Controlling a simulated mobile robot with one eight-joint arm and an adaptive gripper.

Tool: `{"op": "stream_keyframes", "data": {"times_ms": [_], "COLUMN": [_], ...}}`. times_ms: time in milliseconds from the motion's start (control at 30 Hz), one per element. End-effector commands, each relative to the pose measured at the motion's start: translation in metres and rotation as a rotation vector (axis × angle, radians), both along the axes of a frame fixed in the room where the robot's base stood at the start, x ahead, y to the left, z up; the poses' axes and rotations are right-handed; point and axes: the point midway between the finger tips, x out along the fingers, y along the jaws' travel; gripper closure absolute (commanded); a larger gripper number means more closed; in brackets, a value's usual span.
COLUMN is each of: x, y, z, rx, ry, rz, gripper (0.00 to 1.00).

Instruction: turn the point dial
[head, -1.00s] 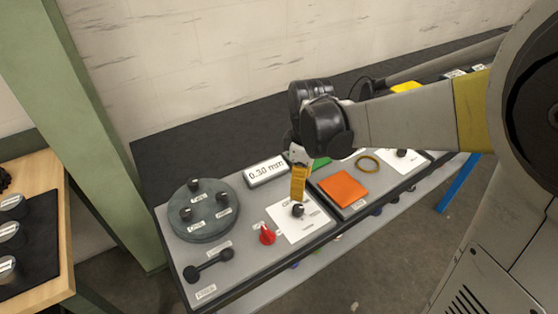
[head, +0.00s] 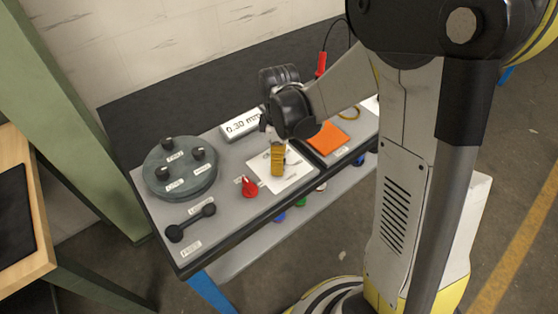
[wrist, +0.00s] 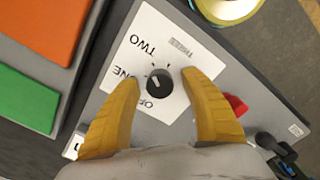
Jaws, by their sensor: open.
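The point dial (wrist: 159,80) is a small black knob with a light pointer mark, centred on a white card (wrist: 145,28) in the wrist view. My gripper (wrist: 158,78) is open, with one yellow finger on each side of the knob and a gap on both sides. In the head view my gripper (head: 277,172) points down over the white card (head: 294,181). There its fingers hide the knob.
A red pointer knob (head: 249,187) stands just left of the card.

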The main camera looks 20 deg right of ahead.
Motion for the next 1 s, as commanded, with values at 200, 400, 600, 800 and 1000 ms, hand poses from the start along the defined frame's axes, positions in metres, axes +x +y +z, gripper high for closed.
{"op": "stream_keyframes", "data": {"times_ms": [200, 400, 600, 800, 1000], "x": [0.0000, 0.0000, 0.0000, 0.0000, 0.0001], "y": [0.0000, 0.0000, 0.0000, 0.0000, 0.0000], "z": [0.0004, 0.0005, 0.0005, 0.0004, 0.0004], "rx": [0.000, 0.000, 0.000, 0.000, 0.000], "ry": [0.000, 0.000, 0.000, 0.000, 0.000], "rz": [0.000, 0.000, -0.003, -0.042, -0.152], "gripper": [0.48, 1.00, 1.00, 1.00, 1.00]}}
